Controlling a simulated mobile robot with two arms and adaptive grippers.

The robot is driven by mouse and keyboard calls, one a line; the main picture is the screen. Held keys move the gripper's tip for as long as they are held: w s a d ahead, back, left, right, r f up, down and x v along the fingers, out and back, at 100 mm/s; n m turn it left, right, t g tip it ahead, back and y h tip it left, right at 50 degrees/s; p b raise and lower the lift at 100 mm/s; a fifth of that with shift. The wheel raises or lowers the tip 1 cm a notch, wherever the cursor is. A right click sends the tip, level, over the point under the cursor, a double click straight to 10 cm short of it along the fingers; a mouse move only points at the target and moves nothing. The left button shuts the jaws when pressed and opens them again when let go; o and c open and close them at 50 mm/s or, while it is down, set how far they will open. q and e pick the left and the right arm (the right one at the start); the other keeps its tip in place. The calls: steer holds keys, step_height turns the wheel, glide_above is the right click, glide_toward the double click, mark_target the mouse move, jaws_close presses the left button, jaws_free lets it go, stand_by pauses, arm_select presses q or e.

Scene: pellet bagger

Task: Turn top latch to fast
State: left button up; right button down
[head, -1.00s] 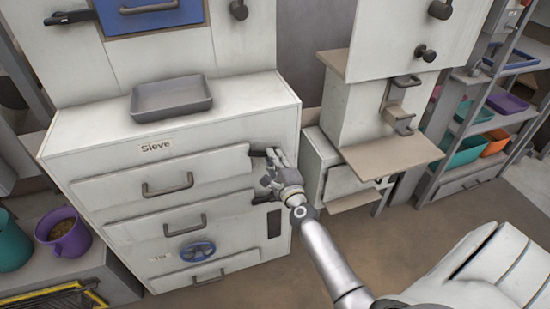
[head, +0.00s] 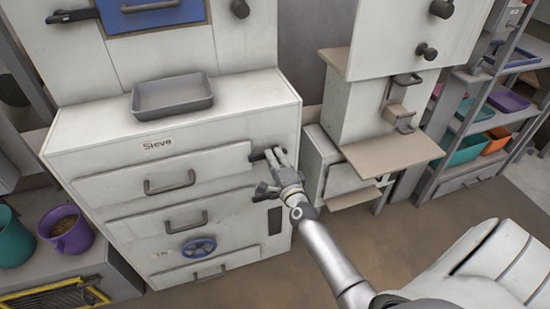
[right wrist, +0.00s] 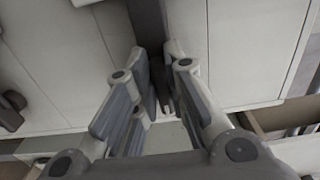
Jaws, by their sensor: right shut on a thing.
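The top latch (head: 257,156) is a short dark bar at the right end of the top drawer front (head: 205,176) on the white cabinet labelled Sieve. It lies roughly level, close to the drawer's right edge. My right gripper (head: 276,157) is at the latch, its fingers shut on it and hiding its right part. In the right wrist view, the two fingers (right wrist: 160,75) stand on either side of the dark latch bar (right wrist: 150,25). A lower dark latch (head: 274,220) stands upright below the gripper. My left gripper is out of view.
A grey tray (head: 172,96) sits on the cabinet top. A blue handwheel (head: 198,248) is low on the cabinet front. A machine with a beige shelf (head: 392,154) stands to the right, and a purple bucket (head: 65,229) at the left. Bare floor lies right of the cabinet.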

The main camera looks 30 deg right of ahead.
steer(key=shift+f, duration=0.1)
steer(key=c, duration=1.5)
jaws_free()
steer(key=v, duration=1.2)
